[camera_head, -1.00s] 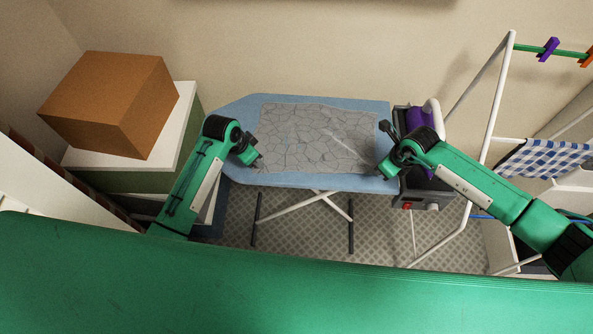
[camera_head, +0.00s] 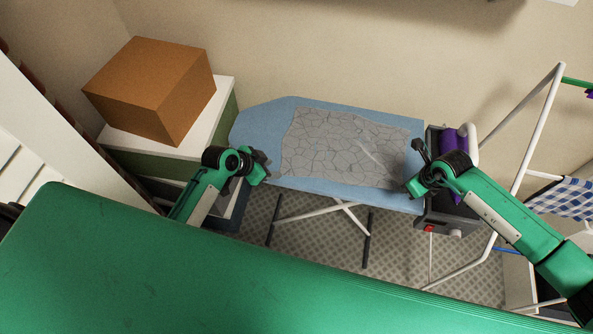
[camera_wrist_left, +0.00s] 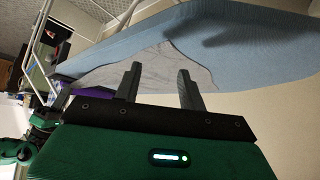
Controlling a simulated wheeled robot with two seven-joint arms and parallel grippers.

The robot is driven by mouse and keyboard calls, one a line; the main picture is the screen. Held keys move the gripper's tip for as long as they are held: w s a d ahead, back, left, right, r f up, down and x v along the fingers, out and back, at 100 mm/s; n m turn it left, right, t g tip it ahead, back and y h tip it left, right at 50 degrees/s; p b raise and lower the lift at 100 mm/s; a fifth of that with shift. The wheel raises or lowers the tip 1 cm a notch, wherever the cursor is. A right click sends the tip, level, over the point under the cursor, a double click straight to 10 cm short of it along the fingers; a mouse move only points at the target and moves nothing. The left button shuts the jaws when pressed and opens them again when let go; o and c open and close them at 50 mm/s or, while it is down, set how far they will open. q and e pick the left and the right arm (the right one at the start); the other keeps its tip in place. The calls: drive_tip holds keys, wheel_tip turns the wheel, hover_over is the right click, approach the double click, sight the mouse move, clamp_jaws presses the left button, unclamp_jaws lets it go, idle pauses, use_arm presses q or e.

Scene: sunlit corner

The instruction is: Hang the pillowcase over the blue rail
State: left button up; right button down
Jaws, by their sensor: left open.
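The grey pillowcase with a dark crackle pattern (camera_head: 340,145) lies flat on the light blue ironing board (camera_head: 262,118). In the left wrist view the pillowcase (camera_wrist_left: 150,68) shows beyond the fingers, along the board's edge. My left gripper (camera_head: 264,168) is open and empty, just left of the pillowcase at the board's near edge; its fingers also show apart in the left wrist view (camera_wrist_left: 158,76). My right gripper (camera_head: 408,176) is at the pillowcase's right edge; its fingertips are too unclear to tell their opening. A short piece of the blue rail (camera_head: 508,251) shows low on the white rack at right.
The white drying rack (camera_head: 540,120) stands at right with a green rail (camera_head: 575,82) on top and a blue checked cloth (camera_head: 566,200). A purple iron (camera_head: 450,140) stands at the board's right end. A brown box (camera_head: 150,88) sits on a cabinet (camera_head: 222,95) at left.

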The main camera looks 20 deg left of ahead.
sight(288, 172)
use_arm(q)
drive_tip(key=shift+x, duration=2.95)
drive_tip(key=shift+f, duration=0.1)
clamp_jaws()
drive_tip(key=shift+r, duration=2.6)
